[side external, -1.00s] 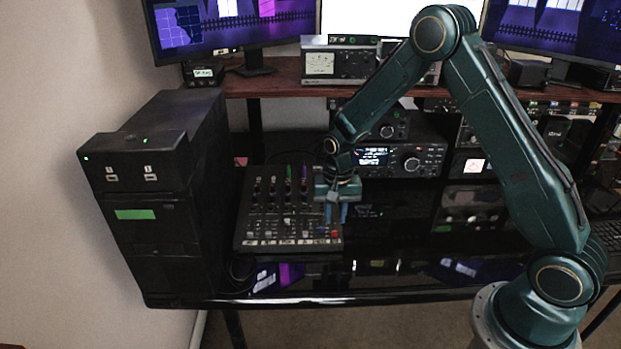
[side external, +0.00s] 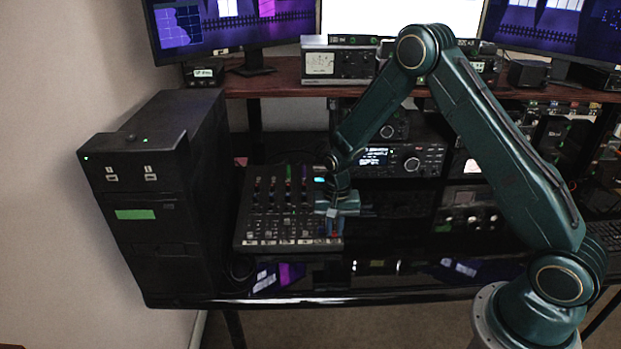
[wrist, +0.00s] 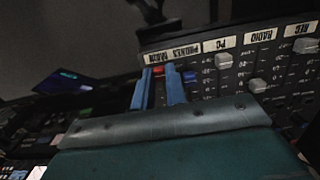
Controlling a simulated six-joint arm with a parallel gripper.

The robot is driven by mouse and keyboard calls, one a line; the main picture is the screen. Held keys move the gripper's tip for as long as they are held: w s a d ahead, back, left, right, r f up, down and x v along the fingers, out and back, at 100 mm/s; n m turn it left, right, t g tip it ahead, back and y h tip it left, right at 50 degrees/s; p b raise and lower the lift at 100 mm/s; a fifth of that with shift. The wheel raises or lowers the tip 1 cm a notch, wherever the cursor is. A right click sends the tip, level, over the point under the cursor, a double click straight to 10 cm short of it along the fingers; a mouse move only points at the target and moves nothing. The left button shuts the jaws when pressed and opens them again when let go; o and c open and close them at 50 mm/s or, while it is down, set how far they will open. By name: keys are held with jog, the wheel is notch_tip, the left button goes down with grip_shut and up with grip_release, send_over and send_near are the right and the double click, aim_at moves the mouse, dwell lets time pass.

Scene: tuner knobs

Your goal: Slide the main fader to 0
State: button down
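The mixer (side external: 243,236) lies on the desk beside the black tower. In the wrist view its panel shows upside down, with the main fader's red cap (wrist: 158,71) close to the label strip. My gripper (side external: 334,234) points down over the mixer's front right corner. In the wrist view its two blue fingers (wrist: 159,69) are apart, one on each side of the red cap. I cannot tell whether they touch it. A blue cap (wrist: 190,76) sits just right of the fingers, under the phones label.
The black tower (side external: 150,230) stands left of the mixer. A radio (side external: 405,160) is behind my gripper. The glossy desk front (side external: 330,275) is mostly clear.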

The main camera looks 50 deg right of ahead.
jog(key=shift+w, duration=0.1)
jog(key=shift+w+d+r, duration=0.15)
jog(key=shift+w+d, duration=0.65)
jog(key=shift+w+d+r, duration=0.1)
jog(key=shift+w+d, duration=0.65)
jog(key=shift+d, duration=0.05)
jog(key=c, duration=1.7)
grip_release()
jog(key=shift+r, duration=0.15)
notch_tip(320, 180, up, 14)
jog(key=shift+f, duration=0.25)
